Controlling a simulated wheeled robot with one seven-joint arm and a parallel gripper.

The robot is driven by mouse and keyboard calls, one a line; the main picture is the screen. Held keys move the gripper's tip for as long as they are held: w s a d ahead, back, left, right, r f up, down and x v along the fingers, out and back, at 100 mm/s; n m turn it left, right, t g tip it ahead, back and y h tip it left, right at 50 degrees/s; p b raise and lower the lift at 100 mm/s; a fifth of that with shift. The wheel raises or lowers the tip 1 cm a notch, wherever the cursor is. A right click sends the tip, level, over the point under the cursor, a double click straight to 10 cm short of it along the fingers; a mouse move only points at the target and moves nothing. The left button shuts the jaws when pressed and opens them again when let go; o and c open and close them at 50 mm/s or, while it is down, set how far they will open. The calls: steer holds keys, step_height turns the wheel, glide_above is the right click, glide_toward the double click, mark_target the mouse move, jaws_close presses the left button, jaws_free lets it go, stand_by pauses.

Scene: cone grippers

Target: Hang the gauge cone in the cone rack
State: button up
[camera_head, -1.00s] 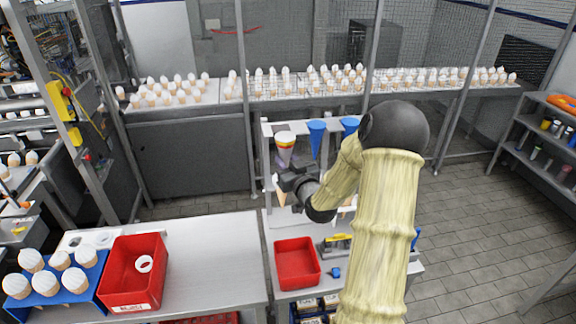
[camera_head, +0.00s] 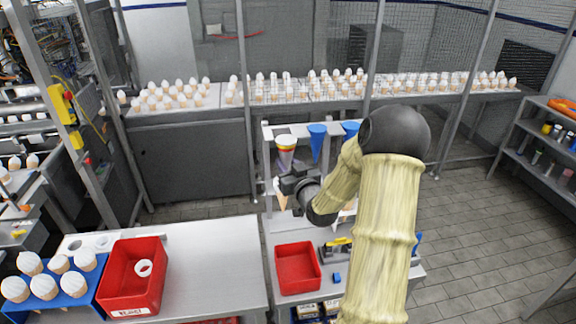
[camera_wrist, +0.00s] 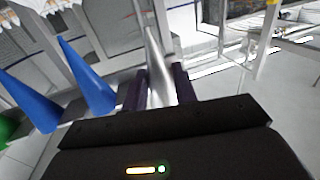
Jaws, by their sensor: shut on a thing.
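The gauge cone (camera_head: 286,155) stands point-down at the left of the cone rack (camera_head: 268,134), with white, red and yellow bands at its wide end. My gripper (camera_head: 291,180) is shut on its lower part. In the wrist view a silver-grey cone (camera_wrist: 157,70) shows between my two dark fingers (camera_wrist: 160,92). The cone is at the rack's top bar, left of the blue cones (camera_head: 317,138). Whether it sits in a rack opening or just in front of it, I cannot tell. My arm hides the rack's right part.
A red bin (camera_head: 297,267) and a yellow-black tool (camera_head: 338,248) lie on the bench below the rack. A larger red bin (camera_head: 135,275) and a blue stand (camera_head: 75,300) with several topped cones are at the left. Blue cones (camera_wrist: 85,75) hang close by in the wrist view.

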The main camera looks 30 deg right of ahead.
steer(key=shift+w, duration=0.15)
steer(key=shift+w+d, duration=0.25)
steer(key=shift+w, duration=0.55)
steer(key=shift+w+d+b, duration=0.25)
steer(key=shift+w+b, duration=0.25)
steer(key=shift+w, duration=0.3)
steer(key=shift+w+d, duration=0.1)
steer(key=shift+w, duration=0.4)
steer(key=shift+w, duration=0.2)
steer(key=shift+w+d+b, duration=0.2)
steer(key=shift+w, duration=0.3)
steer(key=shift+w+d+b, duration=0.15)
steer(key=shift+w+b, duration=0.05)
steer(key=shift+w, duration=0.3)
steer(key=shift+w, duration=0.15)
steer(key=shift+w+f+b, duration=0.1)
steer(key=shift+w+b, duration=0.05)
steer(key=shift+b, duration=0.35)
stand_by(0.5)
